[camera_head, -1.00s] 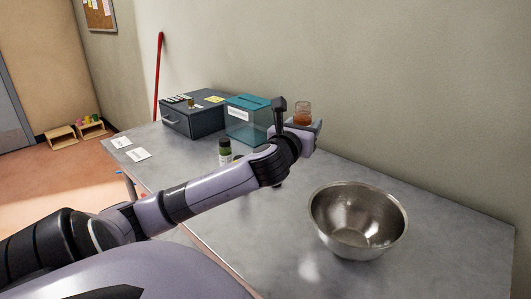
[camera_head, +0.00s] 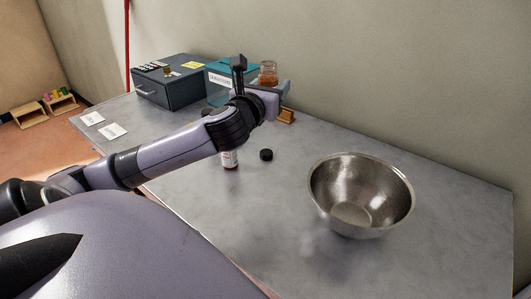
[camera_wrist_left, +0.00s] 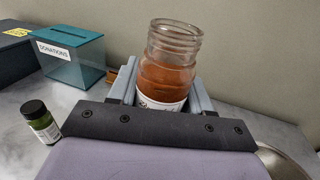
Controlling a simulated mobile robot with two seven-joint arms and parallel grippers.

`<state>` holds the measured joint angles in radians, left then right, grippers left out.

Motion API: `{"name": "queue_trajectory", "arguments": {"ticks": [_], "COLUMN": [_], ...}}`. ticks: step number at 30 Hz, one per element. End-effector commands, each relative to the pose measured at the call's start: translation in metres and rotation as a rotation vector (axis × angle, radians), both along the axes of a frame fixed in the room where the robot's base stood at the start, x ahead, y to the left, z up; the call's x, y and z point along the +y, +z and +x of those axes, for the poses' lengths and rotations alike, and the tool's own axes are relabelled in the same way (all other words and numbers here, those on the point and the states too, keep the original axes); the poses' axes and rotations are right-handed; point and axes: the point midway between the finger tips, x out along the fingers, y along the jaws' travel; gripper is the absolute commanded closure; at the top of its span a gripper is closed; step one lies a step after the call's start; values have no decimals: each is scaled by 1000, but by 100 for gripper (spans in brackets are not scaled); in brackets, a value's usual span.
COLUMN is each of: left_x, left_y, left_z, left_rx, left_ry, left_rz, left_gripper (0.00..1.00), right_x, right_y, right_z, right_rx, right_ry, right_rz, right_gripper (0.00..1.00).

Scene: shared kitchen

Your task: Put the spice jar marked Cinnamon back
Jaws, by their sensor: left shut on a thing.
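My left gripper (camera_head: 272,88) is shut on a glass jar (camera_head: 268,73) with orange-brown contents, held upright above the table. In the left wrist view the jar (camera_wrist_left: 167,75) has a bare, lidless threaded neck. Its white label is mostly hidden by the gripper (camera_wrist_left: 160,97), so I cannot read the name. A black lid (camera_head: 266,155) lies on the table. A jar with a white and red label (camera_head: 230,160) stands beside it, its top hidden by my arm. A green jar with a black lid (camera_wrist_left: 40,121) shows in the left wrist view. My right gripper is out of view.
A steel bowl (camera_head: 361,194) stands at right. A teal donations box (camera_head: 218,77) and a dark drawer box (camera_head: 175,82) stand at the back left. A small wooden thing (camera_head: 286,116) is partly hidden behind my gripper. White cards (camera_head: 112,131) lie at the left. The front middle is clear.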

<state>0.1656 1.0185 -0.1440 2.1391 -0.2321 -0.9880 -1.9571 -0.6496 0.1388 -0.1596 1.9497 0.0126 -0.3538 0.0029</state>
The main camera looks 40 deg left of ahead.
Motion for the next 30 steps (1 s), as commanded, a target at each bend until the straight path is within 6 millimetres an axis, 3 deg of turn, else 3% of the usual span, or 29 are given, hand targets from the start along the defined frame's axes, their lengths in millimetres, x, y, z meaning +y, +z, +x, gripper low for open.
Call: {"name": "queue_trajectory", "arguments": {"ticks": [3, 13, 30], "left_x": [0, 0, 1], "left_y": [-34, -120, -189], "left_z": [-1, -1, 0], "left_rx": [7, 4, 1], "left_ry": [1, 3, 4], "left_rz": [-6, -5, -1], "left_gripper": [86, 86, 86], "right_x": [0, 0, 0], "right_y": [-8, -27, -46], "right_z": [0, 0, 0], "right_rx": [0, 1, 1], "right_ry": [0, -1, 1], "right_rz": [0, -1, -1], "right_gripper": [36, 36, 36]}}
